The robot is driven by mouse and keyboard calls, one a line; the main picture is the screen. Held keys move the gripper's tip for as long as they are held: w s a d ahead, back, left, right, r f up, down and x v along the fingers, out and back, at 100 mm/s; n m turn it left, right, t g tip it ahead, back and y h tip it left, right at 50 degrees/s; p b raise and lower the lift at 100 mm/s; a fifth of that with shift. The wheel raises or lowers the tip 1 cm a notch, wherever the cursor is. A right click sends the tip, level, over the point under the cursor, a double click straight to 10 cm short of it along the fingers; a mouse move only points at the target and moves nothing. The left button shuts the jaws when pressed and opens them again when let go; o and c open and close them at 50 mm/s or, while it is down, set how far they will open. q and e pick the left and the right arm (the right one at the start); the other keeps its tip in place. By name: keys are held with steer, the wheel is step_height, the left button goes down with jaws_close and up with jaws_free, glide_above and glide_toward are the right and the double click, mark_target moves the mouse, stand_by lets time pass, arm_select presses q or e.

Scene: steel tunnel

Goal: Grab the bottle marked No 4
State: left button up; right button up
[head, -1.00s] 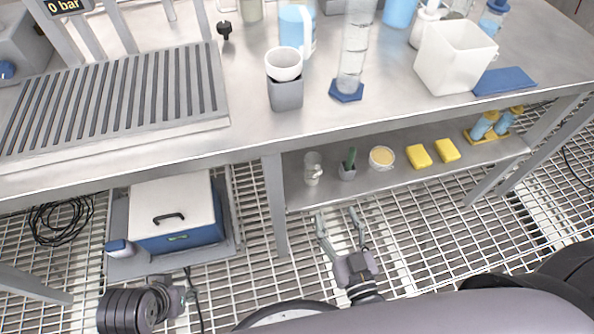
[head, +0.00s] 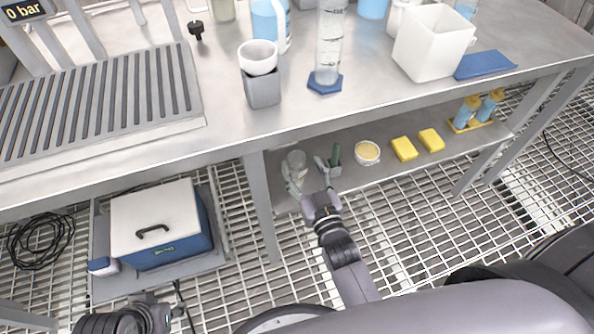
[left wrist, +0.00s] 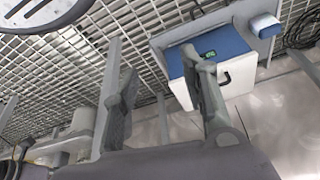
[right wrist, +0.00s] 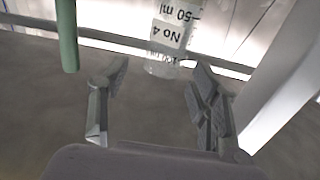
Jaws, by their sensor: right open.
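The clear bottle marked No 4 (right wrist: 172,38) shows upside down at the top of the right wrist view, its label readable. In the head view the bottle (head: 297,157) stands on the low shelf under the bench, partly hidden by a finger. My right gripper (right wrist: 158,80) is open and empty. Its fingers are apart, and the bottle lies beyond their tips, in line with the gap. In the head view the right gripper (head: 306,166) reaches to the shelf's front edge. My left gripper (left wrist: 158,65) is open and empty, low near the white-lidded blue box.
A grey cup with a green item (head: 335,154) stands just right of the bottle, close to a right finger. A tan-filled bowl (head: 367,152) and yellow blocks (head: 404,148) follow along the shelf. A bench leg (head: 259,200) rises left of the bottle. The benchtop is overhead.

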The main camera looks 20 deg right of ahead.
steer(key=w, duration=0.3)
steer(key=shift+a+f+b, duration=0.1)
steer(key=shift+a+b, duration=0.15)
steer(key=shift+b, duration=0.05)
steer(key=shift+w, duration=0.4)
arm_select(q)
steer(key=w+t, duration=0.1)
steer(key=w+d+r+t, duration=0.1)
steer(key=w, duration=0.3)
steer(key=shift+w+d+r+t+h, duration=0.2)
steer(key=shift+d+t+h, duration=0.1)
steer(key=shift+t, duration=0.1)
arm_select(e)
steer(key=shift+c, duration=0.3)
jaws_close()
